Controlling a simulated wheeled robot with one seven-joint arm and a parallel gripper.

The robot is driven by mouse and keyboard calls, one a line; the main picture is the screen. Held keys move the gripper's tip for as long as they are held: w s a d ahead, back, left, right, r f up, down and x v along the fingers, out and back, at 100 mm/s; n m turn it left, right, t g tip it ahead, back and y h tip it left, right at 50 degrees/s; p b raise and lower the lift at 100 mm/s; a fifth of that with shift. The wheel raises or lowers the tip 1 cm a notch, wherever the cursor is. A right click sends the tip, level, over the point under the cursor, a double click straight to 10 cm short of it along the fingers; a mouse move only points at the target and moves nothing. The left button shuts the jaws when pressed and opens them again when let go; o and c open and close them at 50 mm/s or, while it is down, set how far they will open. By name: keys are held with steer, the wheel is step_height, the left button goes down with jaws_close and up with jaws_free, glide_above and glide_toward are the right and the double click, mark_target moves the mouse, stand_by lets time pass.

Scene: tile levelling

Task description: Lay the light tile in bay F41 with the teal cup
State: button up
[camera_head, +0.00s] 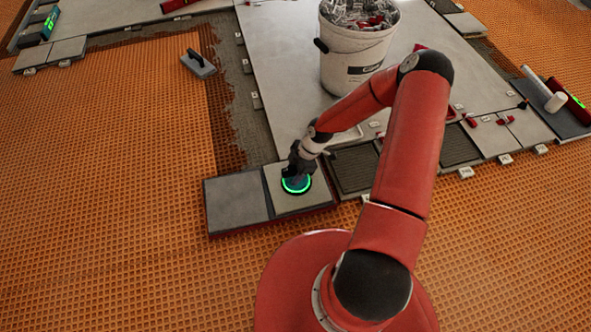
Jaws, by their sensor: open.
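The light tile (313,195) lies flat on a low red-edged stand, to the right of a darker grey tile (236,197). The teal cup (296,184), with a glowing green ring, sits on the light tile. My gripper (296,168) is open at the top of the cup. Its fingers are small and dark, so I cannot tell whether they touch it. Dark ridged bays (354,168) and (459,147) lie among the laid tiles to the right, partly hidden by my arm. The bay labels are too small to read, so I cannot tell which is F41.
A white bucket (352,62) full of small parts stands on the large grey slab (285,70). A dark board (560,118) at the right holds tubes. Small clips line the tile edges.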

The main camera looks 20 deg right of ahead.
jaws_close()
stand_by(0.4)
